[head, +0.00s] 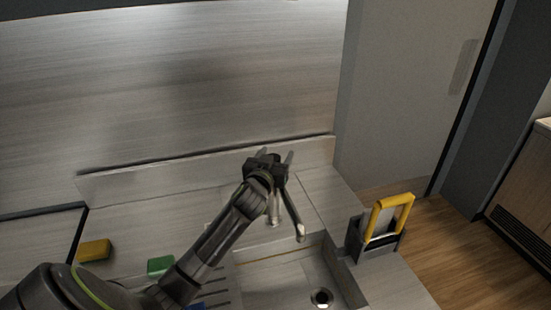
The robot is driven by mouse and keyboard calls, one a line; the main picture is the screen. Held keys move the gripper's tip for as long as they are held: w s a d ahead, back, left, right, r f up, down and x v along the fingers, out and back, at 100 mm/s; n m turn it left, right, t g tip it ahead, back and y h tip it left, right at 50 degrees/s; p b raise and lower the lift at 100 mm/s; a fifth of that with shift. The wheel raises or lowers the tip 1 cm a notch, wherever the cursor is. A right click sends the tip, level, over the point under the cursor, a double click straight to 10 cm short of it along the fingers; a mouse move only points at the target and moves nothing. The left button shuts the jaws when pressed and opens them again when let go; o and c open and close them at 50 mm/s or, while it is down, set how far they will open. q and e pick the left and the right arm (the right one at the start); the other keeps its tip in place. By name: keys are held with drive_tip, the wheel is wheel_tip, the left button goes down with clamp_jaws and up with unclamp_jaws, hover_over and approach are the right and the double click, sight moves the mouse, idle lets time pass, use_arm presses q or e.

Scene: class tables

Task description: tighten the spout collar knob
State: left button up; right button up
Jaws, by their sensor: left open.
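A metal faucet with a spout (299,230) stands behind the sink basin (290,278), its outlet end over the basin's back edge. My left arm reaches in from the lower left. My left gripper (276,156) is open at the faucet, with its fingers pointing up and away toward the low backsplash. I see nothing held between the fingers. The gripper and wrist cover the upper part of the faucet. The spout collar knob cannot be made out behind them. My right gripper is not in view.
A yellow sponge (95,250) and a green sponge (160,265) lie left. A low backsplash (210,170) runs behind; a tall grey panel (405,90) stands right.

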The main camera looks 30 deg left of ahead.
use_arm(q)
drive_tip(key=shift+r, duration=0.1)
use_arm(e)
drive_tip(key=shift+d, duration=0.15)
use_arm(q)
drive_tip(key=shift+c, duration=0.9)
drive_tip(key=c, duration=0.8)
drive_tip(key=shift+m+h+p, duration=0.4)
drive_tip(key=shift+h+p, duration=0.2)
drive_tip(key=shift+p, duration=0.15)
drive_tip(key=shift+d+m+h, duration=0.15)
drive_tip(key=shift+m+h, duration=0.15)
drive_tip(key=shift+h, duration=0.2)
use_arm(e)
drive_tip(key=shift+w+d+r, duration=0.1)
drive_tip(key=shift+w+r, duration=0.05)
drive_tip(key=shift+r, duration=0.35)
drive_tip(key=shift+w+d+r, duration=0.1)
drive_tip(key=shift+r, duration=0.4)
use_arm(q)
drive_tip(key=o, duration=1)
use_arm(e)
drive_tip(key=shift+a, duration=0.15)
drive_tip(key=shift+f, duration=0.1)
